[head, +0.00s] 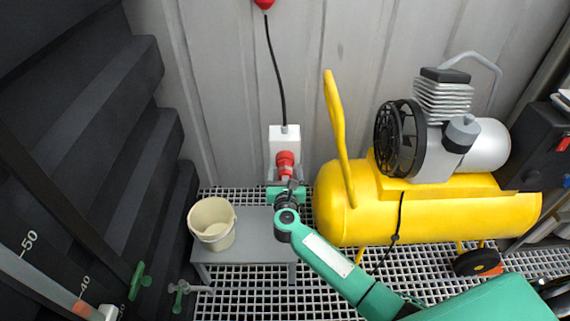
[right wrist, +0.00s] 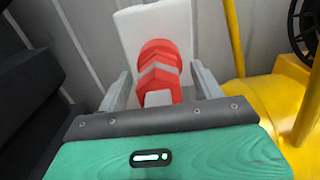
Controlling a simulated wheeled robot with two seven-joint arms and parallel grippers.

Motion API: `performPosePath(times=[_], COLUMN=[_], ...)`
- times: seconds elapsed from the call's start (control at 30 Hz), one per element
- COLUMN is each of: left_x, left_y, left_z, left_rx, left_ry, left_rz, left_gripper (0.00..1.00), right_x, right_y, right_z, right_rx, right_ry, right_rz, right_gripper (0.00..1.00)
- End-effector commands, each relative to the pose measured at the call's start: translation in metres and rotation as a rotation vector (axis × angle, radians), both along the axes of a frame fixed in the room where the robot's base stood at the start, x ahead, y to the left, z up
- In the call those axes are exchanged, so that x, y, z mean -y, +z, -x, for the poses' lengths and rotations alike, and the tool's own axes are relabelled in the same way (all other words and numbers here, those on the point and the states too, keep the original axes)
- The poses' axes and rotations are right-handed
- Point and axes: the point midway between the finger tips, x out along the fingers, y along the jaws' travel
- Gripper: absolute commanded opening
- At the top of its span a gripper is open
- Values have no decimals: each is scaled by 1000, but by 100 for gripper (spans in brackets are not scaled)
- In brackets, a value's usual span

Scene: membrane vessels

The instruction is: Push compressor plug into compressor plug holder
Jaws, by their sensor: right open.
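The red compressor plug (head: 286,160) is at the front of the white wall box, its holder (head: 283,138). In the right wrist view the red plug (right wrist: 158,65) stands in front of the white holder (right wrist: 146,28). I cannot tell how deep the plug sits in it. My right gripper (head: 288,184) is just below and in front of the plug. Its two grey fingers (right wrist: 160,88) are apart, one on each side of the plug's lower part. The gripper hides the lower end of the plug in the head view. My left gripper is not in view.
A cream bucket (head: 212,224) is on a grey low table (head: 255,245) at left. A black cable (head: 276,70) runs up the wall from the holder.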

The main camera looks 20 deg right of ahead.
Motion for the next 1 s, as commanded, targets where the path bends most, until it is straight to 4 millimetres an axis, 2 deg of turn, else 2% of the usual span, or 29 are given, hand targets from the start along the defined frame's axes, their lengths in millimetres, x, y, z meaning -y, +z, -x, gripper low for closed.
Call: performPosePath(times=[0.4,0.7,1.0], left_x=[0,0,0], left_y=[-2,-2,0], left_z=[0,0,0], left_rx=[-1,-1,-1], left_ry=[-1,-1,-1], left_rz=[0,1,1], left_gripper=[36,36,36], right_x=[0,0,-3], right_y=[0,0,0], right_z=[0,0,8], right_rx=[0,0,-1], right_ry=[-1,0,0], right_rz=[0,0,-1], right_gripper=[65,8,8])
